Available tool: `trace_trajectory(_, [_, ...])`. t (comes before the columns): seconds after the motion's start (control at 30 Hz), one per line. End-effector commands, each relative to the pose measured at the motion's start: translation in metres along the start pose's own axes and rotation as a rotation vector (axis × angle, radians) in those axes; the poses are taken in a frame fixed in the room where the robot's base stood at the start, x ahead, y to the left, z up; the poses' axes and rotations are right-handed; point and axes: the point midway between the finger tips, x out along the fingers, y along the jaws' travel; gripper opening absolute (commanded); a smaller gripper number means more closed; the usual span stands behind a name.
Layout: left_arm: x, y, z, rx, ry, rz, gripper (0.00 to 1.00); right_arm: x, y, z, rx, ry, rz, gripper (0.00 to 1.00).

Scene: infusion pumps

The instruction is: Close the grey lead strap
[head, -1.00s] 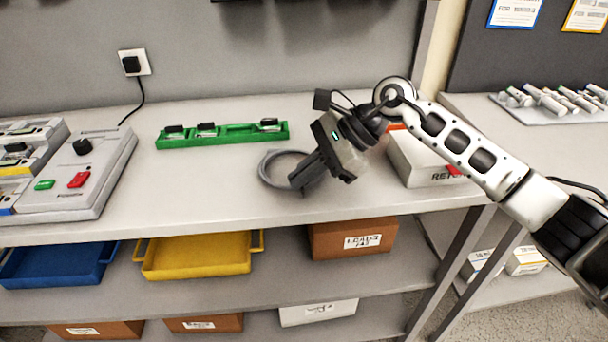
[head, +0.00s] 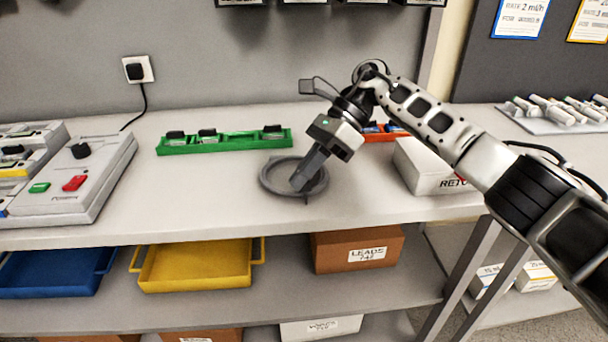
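The grey lead (head: 268,181) lies coiled as a ring on the bench top (head: 220,188), right of the middle. Its strap cannot be made out; my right gripper covers part of the coil. My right gripper (head: 301,182) points down and to the left, with its fingertips over or inside the ring. The fingers look close together, but I cannot tell whether they grip anything. My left gripper is not in view.
A green rack (head: 225,143) with dark-topped items stands behind the coil. A white box (head: 425,170) marked RETU... and an orange-red holder (head: 384,133) are to the right. A grey console (head: 75,180) with buttons stands left. Bench top between console and coil is clear.

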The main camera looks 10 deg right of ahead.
Motion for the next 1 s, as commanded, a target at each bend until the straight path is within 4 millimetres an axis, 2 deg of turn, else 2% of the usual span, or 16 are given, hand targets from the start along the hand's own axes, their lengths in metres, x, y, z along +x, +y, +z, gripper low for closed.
trace_trajectory(0.33, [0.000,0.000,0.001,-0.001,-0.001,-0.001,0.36,0.000,0.000,0.000,0.001,0.000,0.002,0.00])
trace_trajectory(0.37, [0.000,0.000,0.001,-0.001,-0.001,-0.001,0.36,0.000,0.000,0.000,0.001,0.000,0.002,0.05])
trace_trajectory(0.43, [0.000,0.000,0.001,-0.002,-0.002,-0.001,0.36,0.000,0.000,0.000,0.001,0.000,0.002,0.25])
trace_trajectory(0.77, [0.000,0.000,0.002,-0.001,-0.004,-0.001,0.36,-0.003,0.000,0.000,0.002,0.000,0.000,0.25])
trace_trajectory(0.87, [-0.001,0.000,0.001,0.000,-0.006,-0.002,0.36,-0.013,0.003,-0.002,0.005,-0.001,-0.003,0.25])
trace_trajectory(1.0, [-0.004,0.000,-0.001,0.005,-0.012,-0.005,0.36,-0.042,0.010,-0.005,0.012,-0.005,-0.013,0.25])
